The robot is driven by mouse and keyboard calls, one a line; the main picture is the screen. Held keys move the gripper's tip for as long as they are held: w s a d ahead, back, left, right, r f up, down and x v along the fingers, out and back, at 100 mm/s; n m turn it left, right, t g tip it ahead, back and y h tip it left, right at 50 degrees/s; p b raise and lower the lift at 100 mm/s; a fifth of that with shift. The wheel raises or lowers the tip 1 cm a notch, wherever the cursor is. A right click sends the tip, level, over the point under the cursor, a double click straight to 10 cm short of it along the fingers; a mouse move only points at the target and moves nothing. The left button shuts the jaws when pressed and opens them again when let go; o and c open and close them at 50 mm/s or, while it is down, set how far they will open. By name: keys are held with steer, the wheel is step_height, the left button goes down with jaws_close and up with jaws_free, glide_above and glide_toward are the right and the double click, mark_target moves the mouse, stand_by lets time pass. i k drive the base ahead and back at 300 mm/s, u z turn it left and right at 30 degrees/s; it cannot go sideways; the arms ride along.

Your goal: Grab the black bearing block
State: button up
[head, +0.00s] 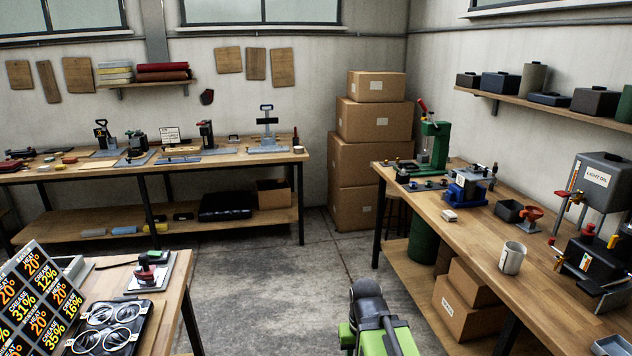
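I cannot tell for certain which dark object is the black bearing block. A black block-shaped unit with red knobs (590,256) stands on the right workbench, towards its right end. A small open dark box (509,211) sits further back on the same bench. Small dark parts (432,184) lie near the green press, too small to make out. A green and black part of my own arm (372,322) rises at the bottom centre, over the floor and apart from the benches. My gripper's fingers do not show.
A table with a black tray (108,328) stands at lower left. Floor (290,270) between is clear.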

mark_target(401, 179)
steer(key=u, duration=0.05)
steer(key=i, duration=4.1)
steer(key=u, duration=0.15)
